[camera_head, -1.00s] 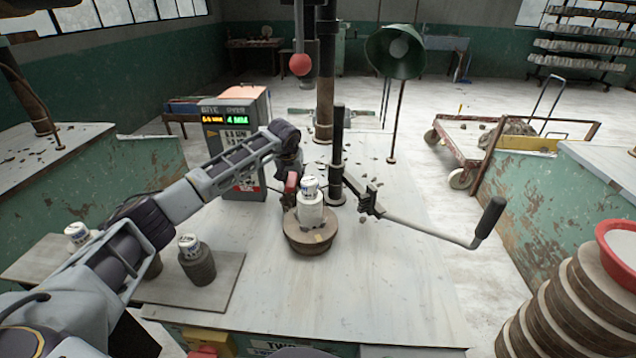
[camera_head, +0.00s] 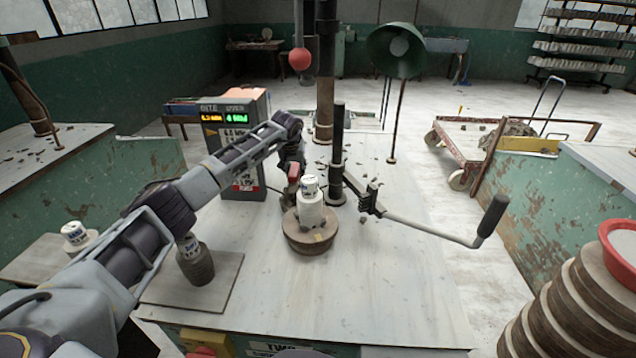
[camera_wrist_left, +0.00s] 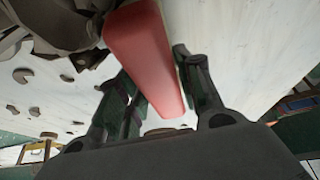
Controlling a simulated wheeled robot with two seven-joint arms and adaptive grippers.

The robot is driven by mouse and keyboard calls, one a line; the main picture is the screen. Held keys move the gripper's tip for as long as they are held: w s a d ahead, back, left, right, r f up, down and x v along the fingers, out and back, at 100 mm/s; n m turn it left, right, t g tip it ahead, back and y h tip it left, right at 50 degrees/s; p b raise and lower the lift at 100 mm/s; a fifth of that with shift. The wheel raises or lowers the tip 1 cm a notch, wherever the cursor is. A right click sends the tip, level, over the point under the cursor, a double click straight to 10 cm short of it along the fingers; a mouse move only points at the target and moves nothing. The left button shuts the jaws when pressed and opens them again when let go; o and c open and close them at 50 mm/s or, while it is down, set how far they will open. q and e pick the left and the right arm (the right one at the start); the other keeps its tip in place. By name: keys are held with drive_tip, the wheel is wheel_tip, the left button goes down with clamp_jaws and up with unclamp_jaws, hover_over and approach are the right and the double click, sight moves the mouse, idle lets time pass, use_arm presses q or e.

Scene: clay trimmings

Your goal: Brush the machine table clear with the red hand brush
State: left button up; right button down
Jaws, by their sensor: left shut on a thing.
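My left gripper (camera_head: 292,182) is shut on the red hand brush (camera_head: 293,172), just behind and left of the round turning block. In the left wrist view the brush's red handle (camera_wrist_left: 145,55) runs between the fingers (camera_wrist_left: 155,100); its bristles are not clear. The machine table (camera_head: 390,290) is pale. Dark clay trimmings (camera_head: 368,158) lie scattered around the post toward the back. In the left wrist view several trimmings (camera_wrist_left: 22,75) lie on the table, with larger dark pieces (camera_wrist_left: 60,20) beside the handle. My right gripper is not in view.
A white-topped container (camera_head: 310,205) stands on the round block (camera_head: 309,240). A lever with a black grip (camera_head: 491,216) reaches right from the post (camera_head: 337,150). A display box (camera_head: 236,145) stands left, weights (camera_head: 195,262) on a board front left.

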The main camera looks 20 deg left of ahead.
sight(292, 174)
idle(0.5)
use_arm(q)
drive_tip(key=shift+s+d+r+p, duration=0.15)
drive_tip(key=shift+s+p, duration=0.4)
drive_tip(key=shift+s, duration=0.15)
drive_tip(key=shift+s+d+p, duration=0.25)
drive_tip(key=shift+s+p, duration=0.2)
drive_tip(key=shift+s, duration=0.45)
drive_tip(key=shift+s+d+p, duration=0.2)
drive_tip(key=shift+s+p, duration=0.25)
drive_tip(key=shift+s, duration=0.4)
drive_tip(key=shift+s+d+p, duration=0.2)
drive_tip(key=shift+s+p, duration=0.1)
drive_tip(key=shift+s, duration=0.45)
drive_tip(key=shift+s+d+p, duration=0.2)
drive_tip(key=shift+s+p, duration=0.15)
drive_tip(key=shift+s, duration=0.35)
drive_tip(key=shift+s+d+p, duration=0.2)
drive_tip(key=shift+s+p, duration=0.1)
drive_tip(key=shift+s, duration=0.45)
drive_tip(key=shift+s+d+p, duration=0.15)
drive_tip(key=shift+s, duration=0.45)
drive_tip(key=shift+s+d+p, duration=0.15)
drive_tip(key=shift+s, duration=0.4)
wheel_tip(292, 174, up, 9)
drive_tip(key=p, duration=0.5)
